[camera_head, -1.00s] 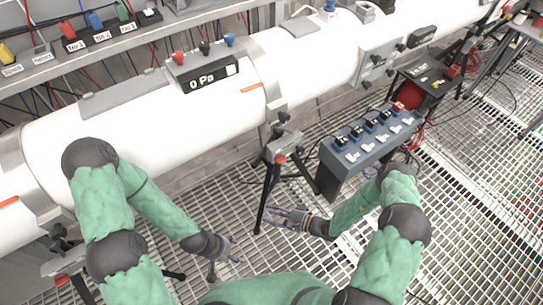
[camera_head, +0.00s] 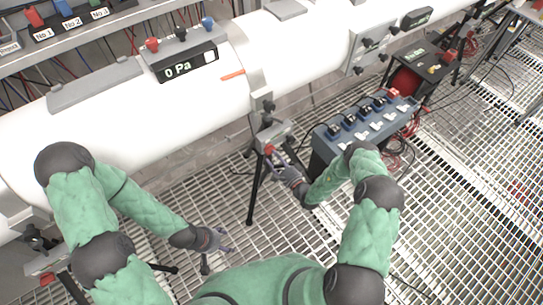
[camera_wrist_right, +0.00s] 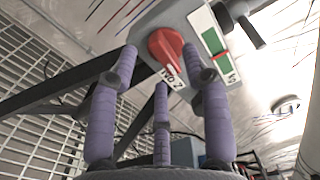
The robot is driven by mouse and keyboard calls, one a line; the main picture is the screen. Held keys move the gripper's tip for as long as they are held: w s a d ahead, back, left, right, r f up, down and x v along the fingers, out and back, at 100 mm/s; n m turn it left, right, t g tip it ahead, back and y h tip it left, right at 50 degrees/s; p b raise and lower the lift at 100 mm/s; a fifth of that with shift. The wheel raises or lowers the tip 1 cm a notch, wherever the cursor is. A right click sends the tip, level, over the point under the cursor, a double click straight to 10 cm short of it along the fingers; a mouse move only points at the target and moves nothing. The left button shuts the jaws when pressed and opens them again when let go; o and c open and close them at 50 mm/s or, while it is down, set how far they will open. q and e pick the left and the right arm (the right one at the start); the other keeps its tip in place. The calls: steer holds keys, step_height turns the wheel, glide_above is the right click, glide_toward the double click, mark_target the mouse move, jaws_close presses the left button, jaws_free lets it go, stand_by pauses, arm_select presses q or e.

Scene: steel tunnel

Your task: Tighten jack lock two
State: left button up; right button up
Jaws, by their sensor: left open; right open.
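The jack lock is a red knob (camera_wrist_right: 166,50) on a grey jack head in the right wrist view, with a white label reading "No 2" beside it. In the head view the same red knob (camera_head: 269,149) sits atop the black tripod jack (camera_head: 257,185) under the pipe. My right gripper (camera_head: 279,160) is open just beside the knob. In the wrist view its purple fingers (camera_wrist_right: 166,76) spread below and around the knob; contact cannot be told. My left gripper (camera_head: 222,240) is open and empty over the grating, left of the jack.
A blue switch box (camera_head: 330,146) stands close right of the jack. Another jack with a red knob (camera_head: 47,279) is at the lower left.

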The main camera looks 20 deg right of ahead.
steer(key=shift+b+x, duration=0.3)
steer(key=shift+x, duration=1.15)
jaws_close()
steer(key=shift+r+m+p, duration=0.15)
steer(key=shift+m+p, duration=0.4)
steer(key=shift+m, duration=3.6)
steer(key=shift+r+m+p, duration=0.2)
steer(key=shift+m+p, duration=0.35)
steer(key=shift+m, duration=3.6)
